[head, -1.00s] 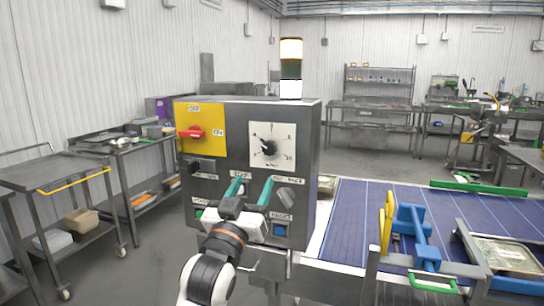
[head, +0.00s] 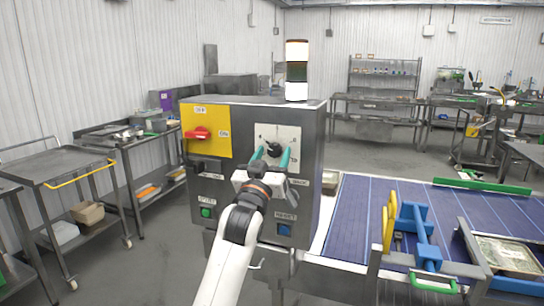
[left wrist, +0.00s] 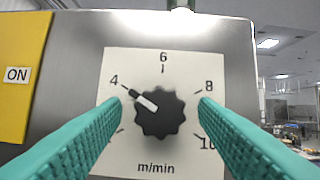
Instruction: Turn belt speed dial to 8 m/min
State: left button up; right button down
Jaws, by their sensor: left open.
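The belt speed dial (head: 274,149) is a black knob on a white plate on the grey control box. In the left wrist view the dial (left wrist: 160,114) has its white pointer aimed at 4, at the upper left; the 8 mark is at the upper right. My left gripper (head: 271,158) is open in front of the dial. Its two teal fingers stand to the left and right of the knob in the left wrist view (left wrist: 160,125), with gaps on both sides. My right gripper is not in view.
The control box also bears a red switch (head: 197,133) on a yellow plate, a green start button (head: 206,212) and a blue reset button (head: 284,230). A signal lamp (head: 297,70) stands on top. A blue conveyor belt (head: 355,205) runs to the right.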

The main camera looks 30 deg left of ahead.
pick_arm(q)
jog(key=c, duration=1)
jog(key=shift+o, duration=0.2)
